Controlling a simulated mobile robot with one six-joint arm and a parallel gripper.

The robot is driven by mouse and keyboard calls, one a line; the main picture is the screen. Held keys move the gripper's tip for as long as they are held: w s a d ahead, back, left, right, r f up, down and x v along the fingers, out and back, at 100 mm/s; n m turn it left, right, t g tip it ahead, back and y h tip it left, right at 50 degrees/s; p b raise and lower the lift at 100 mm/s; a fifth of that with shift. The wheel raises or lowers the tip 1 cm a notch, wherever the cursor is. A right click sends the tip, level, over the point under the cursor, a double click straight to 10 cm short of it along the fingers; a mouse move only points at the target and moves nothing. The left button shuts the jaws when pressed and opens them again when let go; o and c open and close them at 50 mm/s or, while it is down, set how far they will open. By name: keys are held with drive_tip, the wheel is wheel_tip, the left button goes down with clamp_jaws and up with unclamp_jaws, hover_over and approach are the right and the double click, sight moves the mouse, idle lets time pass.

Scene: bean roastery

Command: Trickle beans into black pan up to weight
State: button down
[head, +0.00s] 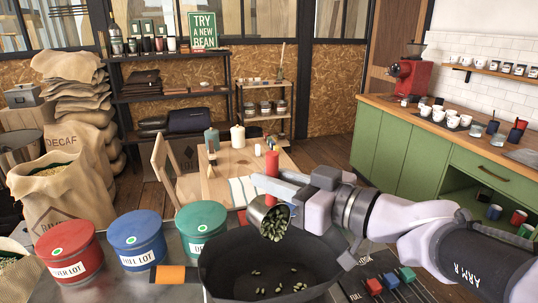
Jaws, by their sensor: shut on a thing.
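My gripper (282,188) is shut on a small metal cup (257,208) and holds it tilted above the black pan (228,262). Green beans (274,223) fill the cup's mouth, which faces down and toward me. Several loose green beans (256,272) show in or just above the pan, scattered over its dark inside. I cannot tell which are falling and which lie at the bottom. An orange and black handle (172,274) sticks out at the pan's left. No weight reading is legible.
Red (72,254), blue (137,242) and green (202,232) lidded tins stand left of the pan. Red, blue and green blocks (389,281) sit on a dark panel at right. Behind are a wooden table (218,188) and a red cylinder (272,162). A green counter (410,150) stands right.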

drive_tip(key=shift+s+d+t+y+b, duration=0.2)
drive_tip(key=shift+s+t+y+b, duration=0.1)
drive_tip(key=shift+b, duration=0.7)
idle(0.4)
drive_tip(key=shift+s+d, duration=0.3)
drive_tip(key=shift+r, duration=0.1)
idle(0.7)
drive_tip(key=shift+y, duration=0.3)
drive_tip(key=shift+s+t, duration=0.1)
drive_tip(key=shift+t, duration=0.2)
